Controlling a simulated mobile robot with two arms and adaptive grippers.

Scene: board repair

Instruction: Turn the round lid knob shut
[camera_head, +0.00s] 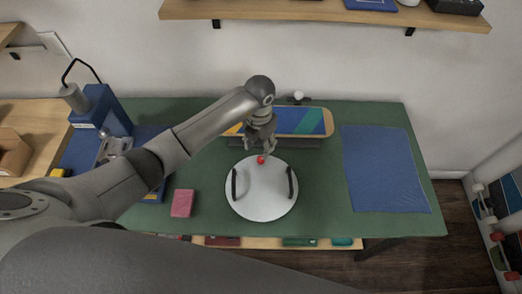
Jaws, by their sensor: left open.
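The round lid (266,198) is a pale grey disc with two dark handles, lying on the green table. A small red knob (260,160) shows near its far edge. My left gripper (262,147) points down just above the red knob, with its fingers apart. I cannot tell whether the fingertips touch the knob. My right gripper is not in view.
A blue mat (384,170) lies on the right of the table. A skateboard deck (300,121) lies behind the lid. A pink block (182,203) sits left of the lid, and a blue machine (101,111) stands at the left.

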